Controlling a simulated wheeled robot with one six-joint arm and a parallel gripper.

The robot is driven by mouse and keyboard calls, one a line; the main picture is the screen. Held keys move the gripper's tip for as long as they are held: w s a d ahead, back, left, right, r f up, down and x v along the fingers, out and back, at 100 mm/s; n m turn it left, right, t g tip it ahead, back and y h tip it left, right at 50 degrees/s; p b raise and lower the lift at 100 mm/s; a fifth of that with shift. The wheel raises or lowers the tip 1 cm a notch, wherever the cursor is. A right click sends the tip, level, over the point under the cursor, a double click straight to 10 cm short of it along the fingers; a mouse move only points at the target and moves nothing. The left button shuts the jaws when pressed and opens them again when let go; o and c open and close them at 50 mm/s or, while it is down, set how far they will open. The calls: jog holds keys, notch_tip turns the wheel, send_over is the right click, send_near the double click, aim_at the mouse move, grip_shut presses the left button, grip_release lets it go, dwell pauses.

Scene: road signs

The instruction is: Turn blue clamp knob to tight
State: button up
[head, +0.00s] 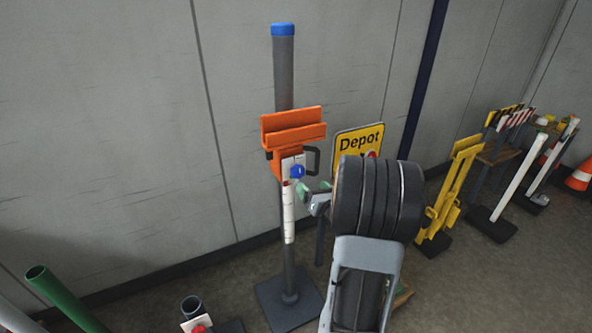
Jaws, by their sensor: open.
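The blue clamp knob (297,171) is a small round knob on the front of an orange clamp (292,139). The clamp sits on a grey upright post (284,75) with a blue cap. A white plate with marks shows just above and beside the knob, too small to read. My gripper (306,190) is open, just below and right of the knob, with pale green fingertips near it. I cannot tell whether a fingertip touches the knob. My dark arm link hides part of the space to the right.
A black handle (313,160) sticks out right of the clamp. A yellow Depot sign (357,144) stands behind my arm. The post's square base (289,302) is on the floor. Yellow stands (452,195) are at right, a green tube (62,298) at lower left. A grey wall is behind.

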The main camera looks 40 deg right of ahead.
aim_at(300, 174)
jog(key=w, duration=0.3)
jog(key=w+d+p, duration=0.1)
jog(key=w, duration=0.3)
jog(key=w+p, duration=0.1)
jog(key=w, duration=0.3)
jog(key=shift+w+d, duration=0.2)
jog(key=shift+d, duration=0.05)
jog(key=shift+c, duration=0.3)
jog(key=c, duration=0.9)
jog(key=shift+o, duration=0.2)
jog(key=shift+f+b, duration=0.1)
jog(key=shift+b, duration=0.2)
